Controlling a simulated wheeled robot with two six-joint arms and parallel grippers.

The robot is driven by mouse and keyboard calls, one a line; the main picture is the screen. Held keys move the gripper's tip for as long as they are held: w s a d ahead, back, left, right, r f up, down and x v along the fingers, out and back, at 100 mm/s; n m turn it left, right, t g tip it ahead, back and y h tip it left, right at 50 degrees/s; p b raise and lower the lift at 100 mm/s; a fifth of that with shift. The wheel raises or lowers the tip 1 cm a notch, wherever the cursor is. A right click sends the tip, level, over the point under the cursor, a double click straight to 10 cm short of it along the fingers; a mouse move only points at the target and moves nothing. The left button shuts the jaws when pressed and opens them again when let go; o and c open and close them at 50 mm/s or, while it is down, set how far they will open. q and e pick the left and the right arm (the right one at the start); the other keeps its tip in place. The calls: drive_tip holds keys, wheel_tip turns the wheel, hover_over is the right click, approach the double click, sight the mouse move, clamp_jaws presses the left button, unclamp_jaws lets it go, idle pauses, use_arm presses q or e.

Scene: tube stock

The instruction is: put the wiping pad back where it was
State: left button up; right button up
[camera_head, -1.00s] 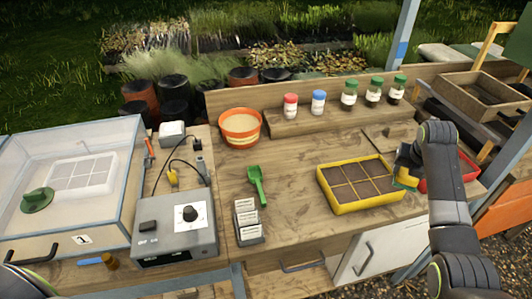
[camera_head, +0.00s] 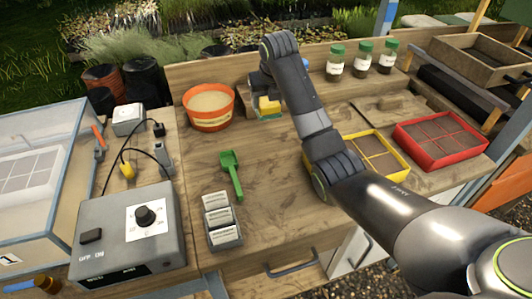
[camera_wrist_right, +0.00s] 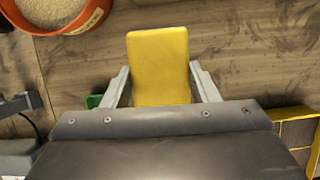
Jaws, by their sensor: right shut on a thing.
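The yellow wiping pad (camera_wrist_right: 160,65) is between the two fingers of my right gripper (camera_wrist_right: 162,85), which is shut on it. In the head view the pad (camera_head: 268,105) shows under my right gripper (camera_head: 264,98), just right of the orange pot (camera_head: 208,104) and near the raised wooden ledge at the back. I cannot tell whether the pad touches the bench. My left gripper is not in view.
The green scoop (camera_head: 231,174) and the label rack (camera_head: 221,220) stand in front. The yellow tray (camera_head: 402,172) is partly behind my arm; the red tray (camera_head: 446,158) is right of it. Green-capped jars (camera_head: 364,58) stand on the ledge.

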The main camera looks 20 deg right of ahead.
sight(272, 114)
drive_tip(key=shift+s+d+f+b, duration=0.25)
drive_tip(key=shift+s+b, duration=0.3)
drive_tip(key=shift+b, duration=0.3)
wheel_tip(272, 114, down, 5)
drive_tip(key=shift+f+p, duration=0.4)
drive_tip(key=shift+f, duration=2.1)
drive_tip(key=o, duration=1)
drive_tip(key=shift+c, duration=0.2)
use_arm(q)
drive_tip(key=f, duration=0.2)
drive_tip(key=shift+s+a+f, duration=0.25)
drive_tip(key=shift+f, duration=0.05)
